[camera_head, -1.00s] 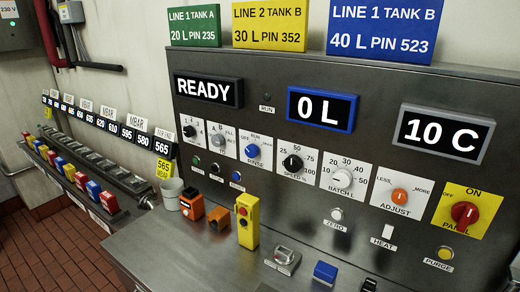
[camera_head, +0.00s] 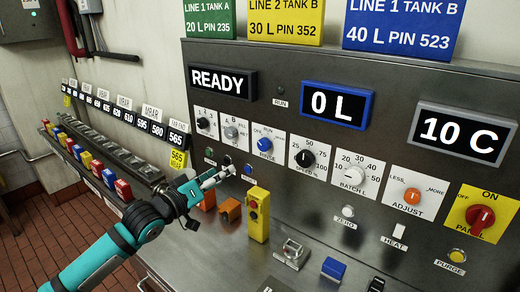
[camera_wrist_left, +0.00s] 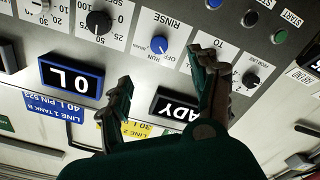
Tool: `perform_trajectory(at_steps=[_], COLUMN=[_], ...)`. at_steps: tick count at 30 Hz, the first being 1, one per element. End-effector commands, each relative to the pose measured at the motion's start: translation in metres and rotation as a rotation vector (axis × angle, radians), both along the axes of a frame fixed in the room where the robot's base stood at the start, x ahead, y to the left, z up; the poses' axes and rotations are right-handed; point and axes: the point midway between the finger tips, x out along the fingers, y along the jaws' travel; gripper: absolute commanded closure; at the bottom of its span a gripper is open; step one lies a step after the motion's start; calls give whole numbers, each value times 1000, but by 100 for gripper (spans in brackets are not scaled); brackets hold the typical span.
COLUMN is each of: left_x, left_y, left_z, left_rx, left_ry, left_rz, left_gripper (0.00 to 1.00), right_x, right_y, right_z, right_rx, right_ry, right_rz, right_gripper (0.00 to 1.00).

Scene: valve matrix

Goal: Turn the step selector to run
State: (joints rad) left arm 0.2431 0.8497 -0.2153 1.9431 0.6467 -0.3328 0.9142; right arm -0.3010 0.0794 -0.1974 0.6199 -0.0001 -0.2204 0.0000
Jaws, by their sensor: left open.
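The step selector (camera_head: 265,144) is a round blue knob on a white plate marked OFF, RUN and RINSE, on the grey panel below the READY display. Its pointer is too small to read surely. In the left wrist view, which is upside down, the blue knob (camera_wrist_left: 159,44) shows ahead, roughly between the fingertips. My left gripper (camera_head: 220,177) is open and empty, in front of the panel and to the lower left of the knob in the head view. In the wrist view, the open fingers (camera_wrist_left: 164,67) appear apart from the knob. My right gripper is not in view.
Small buttons (camera_head: 248,169) sit below.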

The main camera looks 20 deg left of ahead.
Motion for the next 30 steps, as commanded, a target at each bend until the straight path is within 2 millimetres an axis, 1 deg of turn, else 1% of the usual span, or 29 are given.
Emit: perform_trajectory(at_steps=[1, 4, 8, 15, 21, 24, 30], left_x=[3, 12, 34, 84, 123, 138, 158], left_y=[1, -2, -11, -29, -44, -49, -57], left_z=[4, 6, 9, 8, 7, 6, 4], left_rx=[-10, -15, -13, -10, -8, -7, -7], left_ry=[-6, -8, -10, -8, -7, -7, -7], left_rz=[-1, 0, -1, -1, -1, 0, -1], left_gripper=[38, 38, 38, 38, 38, 38, 38], right_x=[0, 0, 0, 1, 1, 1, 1], right_y=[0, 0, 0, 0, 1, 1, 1], right_z=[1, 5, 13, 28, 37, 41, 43], right_rx=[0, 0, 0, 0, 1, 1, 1], right_ry=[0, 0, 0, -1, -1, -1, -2], right_rz=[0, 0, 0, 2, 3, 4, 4], right_gripper=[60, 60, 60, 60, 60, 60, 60])
